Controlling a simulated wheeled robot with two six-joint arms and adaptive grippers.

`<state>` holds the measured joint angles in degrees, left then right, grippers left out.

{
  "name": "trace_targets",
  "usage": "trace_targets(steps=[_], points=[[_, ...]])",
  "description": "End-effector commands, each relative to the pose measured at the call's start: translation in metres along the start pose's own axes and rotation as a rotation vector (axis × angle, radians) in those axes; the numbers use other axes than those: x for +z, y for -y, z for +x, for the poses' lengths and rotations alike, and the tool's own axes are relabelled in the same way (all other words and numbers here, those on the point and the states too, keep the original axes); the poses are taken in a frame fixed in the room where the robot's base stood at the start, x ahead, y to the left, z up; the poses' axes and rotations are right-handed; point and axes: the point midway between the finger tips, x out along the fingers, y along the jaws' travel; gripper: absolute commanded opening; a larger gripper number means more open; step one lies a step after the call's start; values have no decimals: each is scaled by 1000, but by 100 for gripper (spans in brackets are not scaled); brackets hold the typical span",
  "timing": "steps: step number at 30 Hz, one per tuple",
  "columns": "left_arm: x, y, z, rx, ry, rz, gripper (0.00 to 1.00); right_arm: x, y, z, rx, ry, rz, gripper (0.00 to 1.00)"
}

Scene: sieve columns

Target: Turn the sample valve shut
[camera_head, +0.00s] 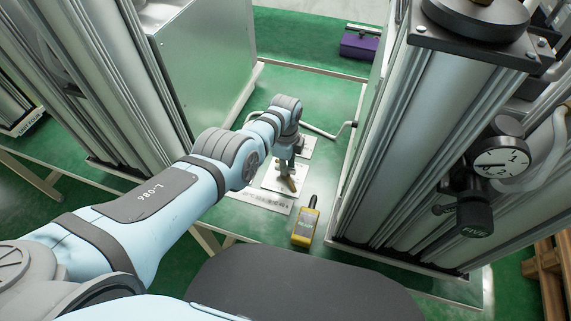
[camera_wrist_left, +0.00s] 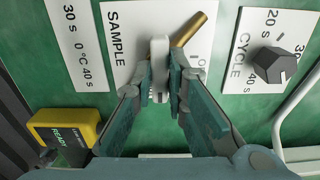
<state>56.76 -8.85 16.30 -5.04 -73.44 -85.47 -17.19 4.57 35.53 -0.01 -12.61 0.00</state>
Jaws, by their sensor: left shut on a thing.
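The sample valve shows in the left wrist view as a pale grey upright piece (camera_wrist_left: 159,62) with a brass rod (camera_wrist_left: 189,30) slanting up to the right. It sits on a white plate marked SAMPLE (camera_wrist_left: 118,45). My left gripper (camera_wrist_left: 160,78) is shut on the pale grey piece, one finger on each side, and the fingertips hide part of it. The brass rod stands beside the right finger. My right gripper is not in view.
A black CYCLE knob (camera_wrist_left: 274,64) is right of the valve. A yellow handheld device (camera_head: 306,225) reading READY lies near the front edge. A tall metal column with a gauge (camera_head: 500,157) stands at the right. A purple box (camera_head: 358,47) lies behind.

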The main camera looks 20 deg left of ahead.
Motion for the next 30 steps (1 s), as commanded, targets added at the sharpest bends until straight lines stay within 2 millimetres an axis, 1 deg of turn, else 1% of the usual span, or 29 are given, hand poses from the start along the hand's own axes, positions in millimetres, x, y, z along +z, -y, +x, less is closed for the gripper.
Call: trace_targets(steps=[11, 12, 15, 25, 28, 30], points=[[0, 0, 0, -1, 1, 5, 0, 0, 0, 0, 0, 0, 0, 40], [0, 0, 0, -1, 1, 5, 20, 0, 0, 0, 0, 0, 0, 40], [0, 0, 0, -1, 0, 4, 33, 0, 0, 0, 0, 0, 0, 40], [0, 1, -1, -1, 0, 4, 33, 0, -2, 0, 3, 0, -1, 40], [0, 2, -7, -3, 0, 4, 33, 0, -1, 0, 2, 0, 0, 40], [-1, 3, -14, -4, 0, 5, 33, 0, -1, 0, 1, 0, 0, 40]])
